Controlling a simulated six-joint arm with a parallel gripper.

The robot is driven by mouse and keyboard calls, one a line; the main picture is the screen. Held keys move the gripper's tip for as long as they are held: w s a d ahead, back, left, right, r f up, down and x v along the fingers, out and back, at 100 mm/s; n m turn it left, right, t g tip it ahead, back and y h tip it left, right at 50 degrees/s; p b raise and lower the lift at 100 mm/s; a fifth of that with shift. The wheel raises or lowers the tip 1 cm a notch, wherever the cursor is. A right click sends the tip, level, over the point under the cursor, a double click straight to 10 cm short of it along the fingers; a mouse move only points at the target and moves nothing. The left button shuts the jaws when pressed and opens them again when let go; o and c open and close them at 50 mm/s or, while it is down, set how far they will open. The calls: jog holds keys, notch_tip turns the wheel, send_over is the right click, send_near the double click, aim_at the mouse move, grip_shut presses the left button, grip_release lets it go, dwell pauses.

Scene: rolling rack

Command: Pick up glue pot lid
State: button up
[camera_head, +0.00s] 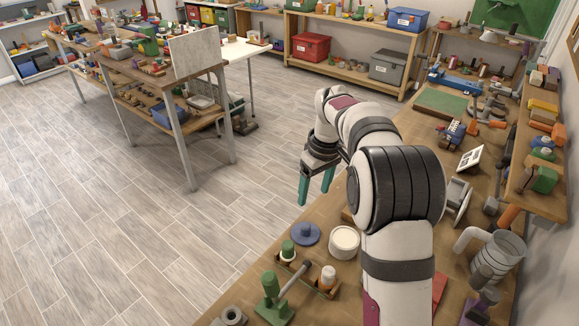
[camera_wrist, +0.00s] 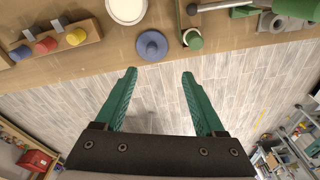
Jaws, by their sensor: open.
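A round blue lid with a raised centre knob (camera_head: 305,234), which I take as the glue pot lid, lies flat on the wooden bench near its edge. It also shows in the wrist view (camera_wrist: 151,46), just beyond the fingertips and roughly between their lines. A round white pot (camera_head: 344,242) stands beside it, and shows at the top of the wrist view (camera_wrist: 127,9). My gripper (camera_head: 316,188) has teal fingers, spread apart and empty, past the bench edge above the floor. In the wrist view my gripper (camera_wrist: 159,74) touches nothing.
A green-capped item (camera_head: 288,250) stands close to the lid, and a green tool with a lever (camera_head: 275,300) is nearer. A rack with coloured pegs (camera_wrist: 48,45) sits left in the wrist view. The floor (camera_head: 130,220) beside the bench is clear.

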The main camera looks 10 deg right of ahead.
aim_at(306, 225)
jog(key=shift+n, duration=0.5)
jog(key=w+f, duration=0.1)
jog(key=f, duration=0.5)
jog(key=w+f, duration=0.1)
jog(key=f, duration=0.4)
jog(key=w+f, duration=0.2)
jog(key=f, duration=0.4)
jog(key=shift+a+f, duration=0.25)
jog(key=shift+f, duration=0.05)
grip_shut()
